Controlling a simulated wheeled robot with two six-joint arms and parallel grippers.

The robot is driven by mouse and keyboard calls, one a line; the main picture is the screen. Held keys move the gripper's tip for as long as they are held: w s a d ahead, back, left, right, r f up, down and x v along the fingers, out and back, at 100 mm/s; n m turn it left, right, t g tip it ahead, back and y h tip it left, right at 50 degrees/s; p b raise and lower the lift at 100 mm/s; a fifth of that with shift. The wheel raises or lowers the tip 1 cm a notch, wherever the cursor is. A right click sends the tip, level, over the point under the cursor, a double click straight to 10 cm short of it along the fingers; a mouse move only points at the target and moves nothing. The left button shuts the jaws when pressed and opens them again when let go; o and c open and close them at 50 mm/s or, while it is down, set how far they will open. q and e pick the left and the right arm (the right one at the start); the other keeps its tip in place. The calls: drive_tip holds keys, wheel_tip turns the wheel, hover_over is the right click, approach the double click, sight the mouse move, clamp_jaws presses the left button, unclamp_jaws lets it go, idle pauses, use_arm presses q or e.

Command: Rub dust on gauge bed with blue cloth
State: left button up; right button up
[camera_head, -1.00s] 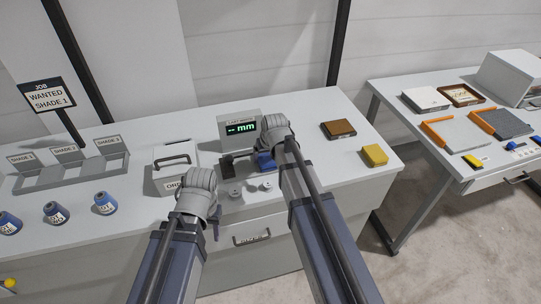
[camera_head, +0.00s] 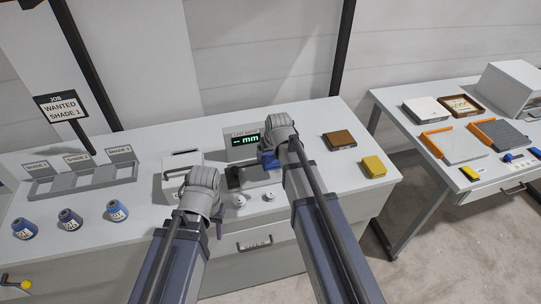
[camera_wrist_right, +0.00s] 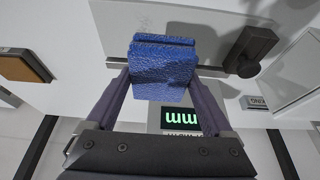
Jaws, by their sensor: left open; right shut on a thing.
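My right gripper (camera_wrist_right: 160,78) is shut on the blue cloth (camera_wrist_right: 163,66), a folded textured pad held between its two fingers. In the head view the blue cloth (camera_head: 268,160) shows partly behind my right wrist, at the front of the gauge with the green "-- mm" display (camera_head: 242,144). The gauge bed (camera_wrist_right: 195,22) is the grey plate behind the cloth in the right wrist view, with a faint mark beside the cloth. I cannot tell whether the cloth touches it. My left gripper (camera_head: 217,229) is open, left of two small round knobs; its fingers are mostly hidden.
A white box with a handle (camera_head: 175,165) stands behind my left wrist. A brown block (camera_head: 338,140) and a yellow block (camera_head: 373,167) lie to the right. A second table stands far right.

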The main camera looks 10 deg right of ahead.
wheel_tip(320, 180, up, 3)
drive_tip(key=p, duration=0.3)
idle(0.4)
drive_tip(key=shift+f, duration=0.1)
